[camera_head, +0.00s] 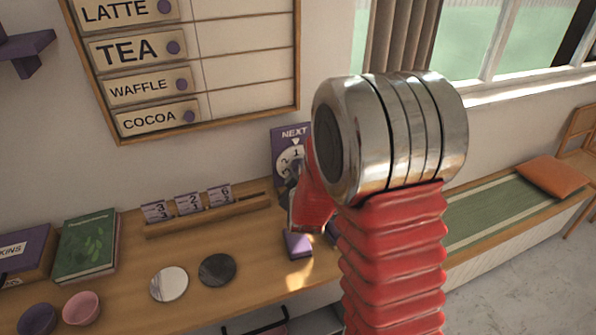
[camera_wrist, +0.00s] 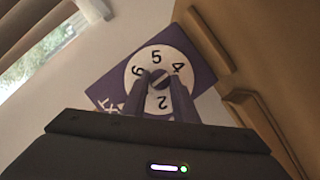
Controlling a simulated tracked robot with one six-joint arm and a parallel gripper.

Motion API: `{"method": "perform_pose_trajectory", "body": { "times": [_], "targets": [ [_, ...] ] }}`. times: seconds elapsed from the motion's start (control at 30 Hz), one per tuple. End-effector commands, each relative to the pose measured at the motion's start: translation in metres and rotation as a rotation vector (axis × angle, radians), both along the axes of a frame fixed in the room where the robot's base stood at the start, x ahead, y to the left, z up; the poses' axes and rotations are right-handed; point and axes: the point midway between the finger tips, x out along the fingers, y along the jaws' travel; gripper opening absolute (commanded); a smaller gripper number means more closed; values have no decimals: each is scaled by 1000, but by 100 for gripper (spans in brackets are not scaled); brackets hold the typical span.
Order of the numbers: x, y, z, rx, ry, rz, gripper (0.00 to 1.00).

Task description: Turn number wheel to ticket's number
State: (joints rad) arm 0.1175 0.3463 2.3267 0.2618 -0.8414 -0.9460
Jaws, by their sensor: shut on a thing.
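The purple NEXT board (camera_head: 281,138) with its white number wheel (camera_head: 284,157) leans at the wall end of the counter. In the wrist view, the wheel (camera_wrist: 157,57) shows 6, 5, 4 and 2; fingers hide the rest. My gripper (camera_wrist: 162,82) is shut on the dark centre knob (camera_wrist: 161,80). In the head view my arm partly covers the board, and a 1 seems to sit near the wheel's top. In the wrist view, the number beside the pointer (camera_wrist: 122,105) is hidden. Three cards (camera_head: 188,203) reading about 3, 2 and 6 stand in a wooden rack (camera_head: 245,201).
A purple block (camera_head: 297,244) lies on the counter below my gripper. A white disc (camera_head: 169,284), a dark disc (camera_head: 217,269), a green book (camera_head: 86,247) and bowls (camera_head: 81,307) stand to the left. A menu board (camera_head: 250,65) hangs above.

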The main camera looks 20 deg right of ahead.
Motion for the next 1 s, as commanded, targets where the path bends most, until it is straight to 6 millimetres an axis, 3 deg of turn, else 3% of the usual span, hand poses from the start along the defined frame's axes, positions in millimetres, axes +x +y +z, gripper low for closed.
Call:
{"method": "perform_pose_trajectory", "body": {
  "times": [0.23, 0.67, 1.0],
  "targets": [
    [-1, 5, -1, 0, 3, 2, 4],
    [-1, 0, -1, 54, 5, 1, 4],
    [-2, -3, -1, 218, 6, 0, 4]
  ]
}}
